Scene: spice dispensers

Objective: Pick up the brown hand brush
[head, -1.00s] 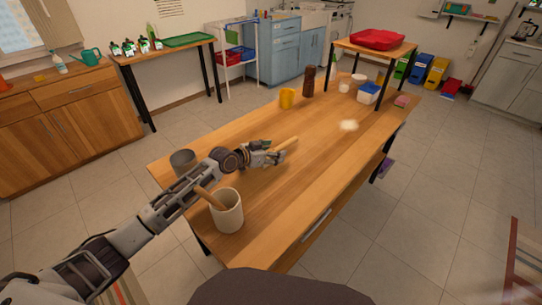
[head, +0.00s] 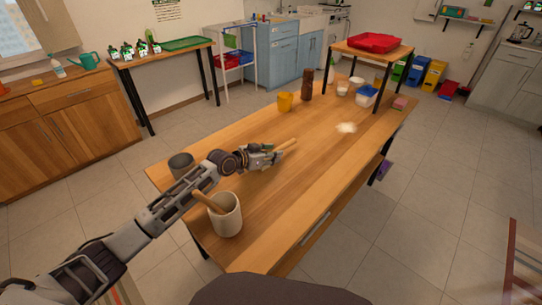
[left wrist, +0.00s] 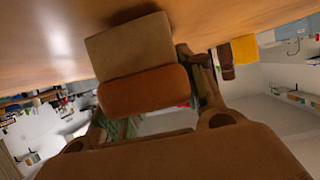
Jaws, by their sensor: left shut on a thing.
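The brown hand brush has an orange-brown back (left wrist: 143,91) and a block of tan bristles (left wrist: 130,46) in the left wrist view. It sits between the two fingers of my left gripper, with the bristles towards the table top. In the head view, the brush's light wooden part (head: 283,146) sticks out past the fingers. My left gripper (head: 273,155) is shut on the brush, low over the middle of the table. I cannot tell whether the bristles touch the wood. My right gripper is not in view.
The wooden table (head: 300,190) holds a cream crock (head: 228,216) with a wooden tool, a grey cup (head: 181,165), a yellow mug (head: 285,101) and a dark brown bottle (head: 307,84). The table's near right part is clear.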

